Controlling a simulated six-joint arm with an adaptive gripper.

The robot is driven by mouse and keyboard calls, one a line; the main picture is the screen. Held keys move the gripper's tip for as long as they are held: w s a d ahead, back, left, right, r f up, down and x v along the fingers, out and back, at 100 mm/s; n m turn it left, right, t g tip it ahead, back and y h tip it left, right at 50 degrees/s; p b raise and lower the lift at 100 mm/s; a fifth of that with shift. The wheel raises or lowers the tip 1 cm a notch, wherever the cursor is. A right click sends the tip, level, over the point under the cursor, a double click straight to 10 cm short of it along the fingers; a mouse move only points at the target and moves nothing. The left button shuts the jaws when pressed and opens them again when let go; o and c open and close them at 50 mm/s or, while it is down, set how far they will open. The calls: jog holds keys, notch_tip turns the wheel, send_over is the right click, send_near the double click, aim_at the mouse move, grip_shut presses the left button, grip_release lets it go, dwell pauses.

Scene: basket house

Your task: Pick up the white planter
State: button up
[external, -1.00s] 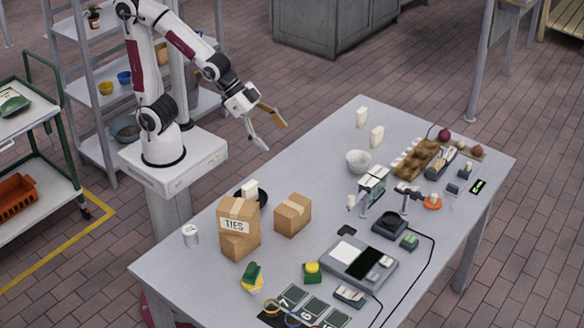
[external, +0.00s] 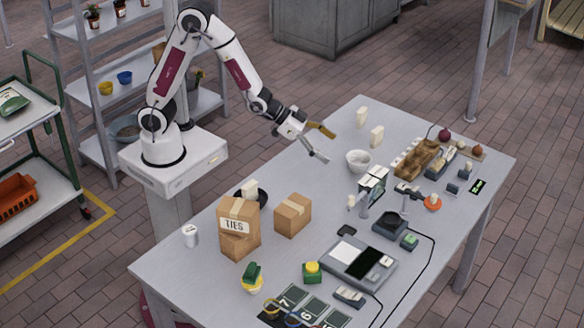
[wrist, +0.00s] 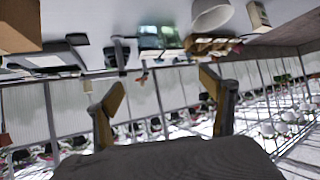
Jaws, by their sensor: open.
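A white round bowl-shaped pot (external: 358,161), which looks like the white planter, stands upright on the grey table in the external view. Its white rounded side also shows at the top of the wrist view (wrist: 210,14). My gripper (external: 323,144) is in the air to the left of the pot, at the table's far left side, with its fingers spread and nothing between them. In the wrist view my open fingers (wrist: 162,88) show apart, and the pot is above and to the right of them. Nothing touches the pot.
White upright blocks (external: 376,136) stand behind the pot. A brown tray (external: 418,160) is at its right, and a small dark-framed box (external: 373,186) is just in front. Cardboard boxes (external: 238,230) stand nearer. The table (external: 315,185) is clear left of the pot.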

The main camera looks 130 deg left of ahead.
aim_at(359, 160)
jog(key=s+a+f+y, duration=0.1)
jog(key=a+f, duration=0.2)
jog(key=a, duration=0.1)
jog(key=s+a+f+n+y, duration=0.1)
jog(key=a+f, duration=0.3)
jog(key=s+a+f+n+t+y, duration=0.1)
jog(key=a+f, duration=0.3)
jog(key=shift+a+f, duration=0.15)
jog(key=shift+f, duration=0.05)
jog(key=shift+w, duration=0.1)
jog(key=shift+x, duration=1.25)
jog(key=shift+w+a+f, duration=0.1)
jog(key=shift+x, duration=2.4)
jog(key=shift+f, duration=0.1)
jog(key=c, duration=1.3)
